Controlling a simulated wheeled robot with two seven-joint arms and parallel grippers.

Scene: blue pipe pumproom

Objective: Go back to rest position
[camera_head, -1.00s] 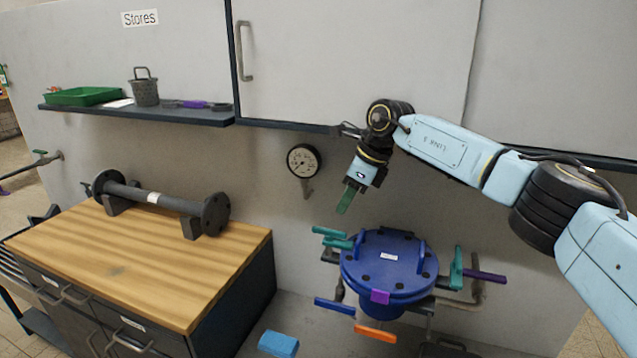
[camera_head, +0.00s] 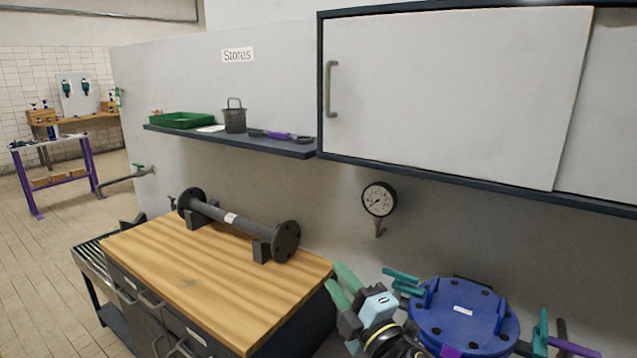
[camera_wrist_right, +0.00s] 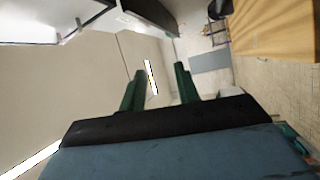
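My right gripper (camera_head: 342,284) is at the lower middle of the head view, between the wooden workbench and the blue flanged vessel (camera_head: 462,318). Its two green fingers point up and stand apart, with nothing between them. In the right wrist view the fingers (camera_wrist_right: 160,85) are also spread and empty, with a grey wall and a bright strip beyond. My left gripper is not in view.
The wooden workbench (camera_head: 190,275) carries a dark flanged pipe (camera_head: 238,220). A shelf (camera_head: 230,142) holds a green tray (camera_head: 182,120) and a mesh basket (camera_head: 235,117). A pressure gauge (camera_head: 379,199) is on the wall. Teal valve handles (camera_head: 402,276) stick out beside the vessel. Open floor lies at left.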

